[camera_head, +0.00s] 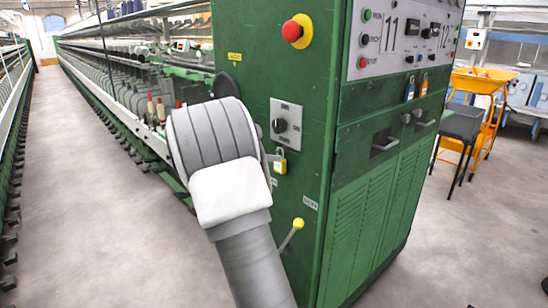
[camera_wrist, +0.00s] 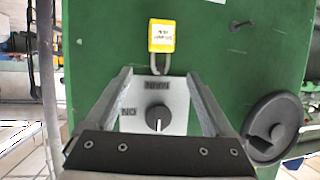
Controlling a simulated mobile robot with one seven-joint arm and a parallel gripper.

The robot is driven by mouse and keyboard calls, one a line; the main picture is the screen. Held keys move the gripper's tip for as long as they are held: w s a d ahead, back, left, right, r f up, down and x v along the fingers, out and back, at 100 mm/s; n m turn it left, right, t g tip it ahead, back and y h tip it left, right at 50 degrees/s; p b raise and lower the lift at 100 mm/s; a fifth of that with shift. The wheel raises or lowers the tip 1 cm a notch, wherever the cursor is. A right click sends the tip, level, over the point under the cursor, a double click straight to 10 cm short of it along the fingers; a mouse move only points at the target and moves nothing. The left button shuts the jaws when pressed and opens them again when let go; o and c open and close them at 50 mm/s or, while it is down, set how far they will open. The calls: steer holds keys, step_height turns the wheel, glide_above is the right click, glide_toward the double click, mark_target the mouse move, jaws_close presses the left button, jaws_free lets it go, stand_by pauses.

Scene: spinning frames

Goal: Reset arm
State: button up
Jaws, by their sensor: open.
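My arm reaches across the middle of the head view toward the green machine cabinet (camera_head: 255,60). My gripper itself is hidden there behind my own arm. In the wrist view my gripper (camera_wrist: 160,78) is open, with one finger on each side of the grey switch plate. The black rotary knob (camera_wrist: 157,118) sits between the fingers, apart from both, and nothing is held. Its white mark points down in the picture. The knob also shows in the head view (camera_head: 280,126) on its plate (camera_head: 287,108), just right of my arm.
A yellow padlock (camera_head: 280,162) hangs at the plate and shows in the wrist view (camera_wrist: 162,36). A yellow-tipped lever (camera_head: 298,224) and red emergency button (camera_head: 296,31) project from the cabinet. A black handwheel (camera_wrist: 272,127) is near the right finger. Left aisle floor (camera_head: 80,200) is clear.

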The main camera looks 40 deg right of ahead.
steer(key=v, duration=1)
steer(key=shift+s+a, duration=0.15)
steer(key=shift+a, duration=0.05)
steer(key=s+a+r+n+y+p, duration=0.1)
steer(key=s+a+n+y+p, duration=0.1)
steer(key=s+a+n+y, duration=0.2)
steer(key=s+a+r+n+t+y+p, duration=0.1)
steer(key=s+a+n+y, duration=0.3)
steer(key=s+a, duration=0.7)
steer(key=s+a+r+n+t+y+p, duration=0.1)
steer(key=s+a+n+y+p, duration=0.2)
steer(key=s, duration=1.4)
steer(key=shift+a+r+n+y+p, duration=0.3)
steer(key=shift+a+n+y, duration=0.7)
steer(key=shift+a+n, duration=1.45)
steer(key=shift+a+f, duration=0.1)
